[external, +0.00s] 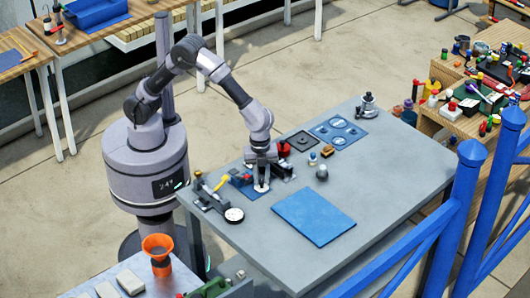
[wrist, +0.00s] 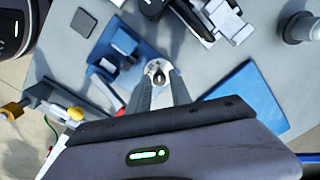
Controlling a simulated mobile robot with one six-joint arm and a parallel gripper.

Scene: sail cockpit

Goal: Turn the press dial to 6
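The press dial (wrist: 159,66) is a small white disc with a dark knob in the middle, seen in the wrist view just beyond my fingertips. In the external view a white disc (external: 261,188) that looks like this dial lies under my gripper (external: 262,178). My gripper (wrist: 160,80) points down with its two fingers apart, one on each side of the dial's near part. I cannot tell whether they touch the knob. A blue block-like part (wrist: 118,50) stands just left of the dial. The dial's numbers are too small to read.
A blue mat (external: 314,216) lies on the grey table (external: 365,205), right of my gripper. A round white gauge (external: 234,215) and a yellow-handled tool (external: 220,182) are close on the left. A red part (external: 284,150) and a grey ball (external: 322,173) stand nearby. The table's right side is mostly clear.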

